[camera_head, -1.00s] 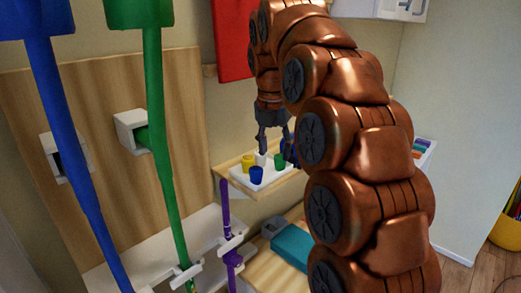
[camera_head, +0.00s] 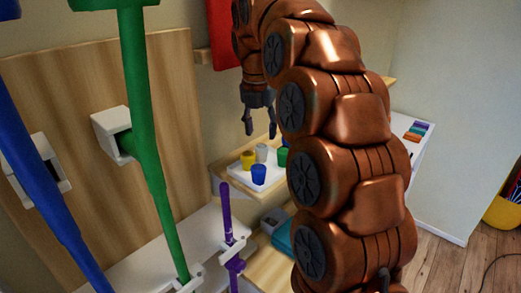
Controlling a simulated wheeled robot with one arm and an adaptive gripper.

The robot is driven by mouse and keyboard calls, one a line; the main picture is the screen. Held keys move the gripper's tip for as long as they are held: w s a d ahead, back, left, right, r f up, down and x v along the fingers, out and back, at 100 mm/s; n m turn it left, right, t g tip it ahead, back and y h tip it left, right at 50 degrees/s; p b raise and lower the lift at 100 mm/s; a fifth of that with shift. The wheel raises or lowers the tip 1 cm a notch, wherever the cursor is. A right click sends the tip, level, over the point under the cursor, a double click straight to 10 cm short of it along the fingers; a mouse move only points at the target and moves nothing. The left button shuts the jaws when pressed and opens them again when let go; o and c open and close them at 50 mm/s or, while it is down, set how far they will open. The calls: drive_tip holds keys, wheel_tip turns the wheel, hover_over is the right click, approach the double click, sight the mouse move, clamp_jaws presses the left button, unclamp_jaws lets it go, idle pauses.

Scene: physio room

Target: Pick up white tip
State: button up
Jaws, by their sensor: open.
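The white tip (camera_head: 262,153) stands on a white tray (camera_head: 270,183) on a small wooden shelf, among a yellow tip (camera_head: 248,159), a blue tip (camera_head: 258,173) and a green tip (camera_head: 283,157). My gripper (camera_head: 260,130) points down with its fingers apart and empty. It hangs above the tips, over the white one in the picture, with a gap between. My arm hides the right part of the shelf.
Large blue (camera_head: 42,175) and green (camera_head: 147,150) crutch-like poles stand at the left, near the wooden wall panel (camera_head: 180,100). A purple pole (camera_head: 227,215) stands in front of the shelf. A teal object (camera_head: 282,236) lies below.

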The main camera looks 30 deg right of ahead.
sight(263, 146)
drive_tip(key=shift+w+d+f+p, duration=0.15)
drive_tip(key=shift+f+p, duration=0.3)
drive_tip(key=shift+f, duration=1.05)
drive_tip(key=shift+w+d+f+p, duration=0.15)
drive_tip(key=shift+f+p, duration=0.25)
drive_tip(key=shift+f, duration=1.05)
drive_tip(key=c, duration=0.7)
drive_tip(key=shift+r+b, duration=0.1)
drive_tip(key=shift+b, duration=0.25)
drive_tip(key=shift+s+r+b, duration=0.15)
drive_tip(key=shift+r+b, duration=0.05)
drive_tip(key=shift+b, duration=0.15)
drive_tip(key=shift+r+b, duration=0.85)
drive_tip(key=shift+r, duration=2.25)
drive_tip(key=shift+s+r, duration=0.1)
drive_tip(key=s+d+b, duration=0.1)
drive_tip(key=s+d, duration=0.1)
drive_tip(key=s, duration=0.4)
drive_tip(key=s+d+b, duration=0.2)
drive_tip(key=s+d, duration=0.1)
drive_tip(key=s, duration=0.3)
drive_tip(key=s+d+b, duration=0.1)
drive_tip(key=s+d, duration=0.1)
drive_tip(key=s, duration=0.4)
drive_tip(key=shift+d+b, duration=0.2)
drive_tip(key=shift+b, duration=0.2)
